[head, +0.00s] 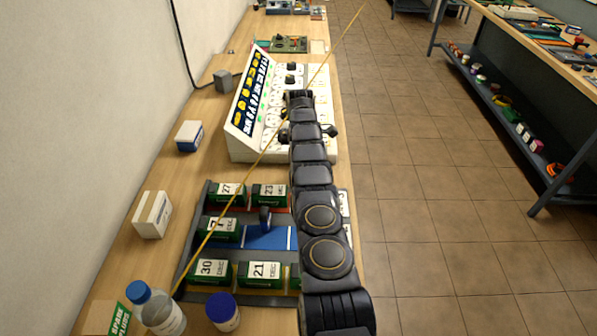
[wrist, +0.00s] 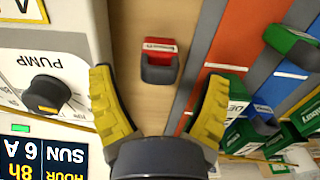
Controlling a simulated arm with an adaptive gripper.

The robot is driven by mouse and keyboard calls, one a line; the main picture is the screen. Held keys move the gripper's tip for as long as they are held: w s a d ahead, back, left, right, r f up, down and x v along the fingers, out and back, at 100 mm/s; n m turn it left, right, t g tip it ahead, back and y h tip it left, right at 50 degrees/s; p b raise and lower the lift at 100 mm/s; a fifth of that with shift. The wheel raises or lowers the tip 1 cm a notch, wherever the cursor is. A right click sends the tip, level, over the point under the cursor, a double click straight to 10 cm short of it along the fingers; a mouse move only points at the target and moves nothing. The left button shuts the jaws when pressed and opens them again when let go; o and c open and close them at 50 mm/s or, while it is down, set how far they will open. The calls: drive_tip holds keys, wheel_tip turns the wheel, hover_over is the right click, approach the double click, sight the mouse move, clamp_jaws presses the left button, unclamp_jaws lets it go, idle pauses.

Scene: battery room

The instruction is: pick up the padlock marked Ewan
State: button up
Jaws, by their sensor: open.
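A small red and dark grey object (wrist: 158,62), which looks like a padlock, lies on the wooden bench in the wrist view. A pale label strip crosses its red part, but I cannot read a name on it. My gripper (wrist: 159,76) is open and empty, its yellow-padded fingers spread to the left and right of the object. The object appears to lie beyond the fingertips, untouched. In the head view my own arm hides the gripper and this object.
A white control panel (head: 240,125) stands on one side, its PUMP knob (wrist: 48,93) close to a finger. A divided tray (head: 190,240) of green date blocks lies on the other. A bottle (head: 160,314), a jar (head: 222,313) and small boxes stand nearby. A thin yellow line crosses the head view.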

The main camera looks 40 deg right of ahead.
wheel_tip(320, 180, down, 3)
drive_tip(key=shift+r, duration=0.2)
drive_tip(key=c, duration=1.2)
drive_tip(key=shift+r, duration=0.15)
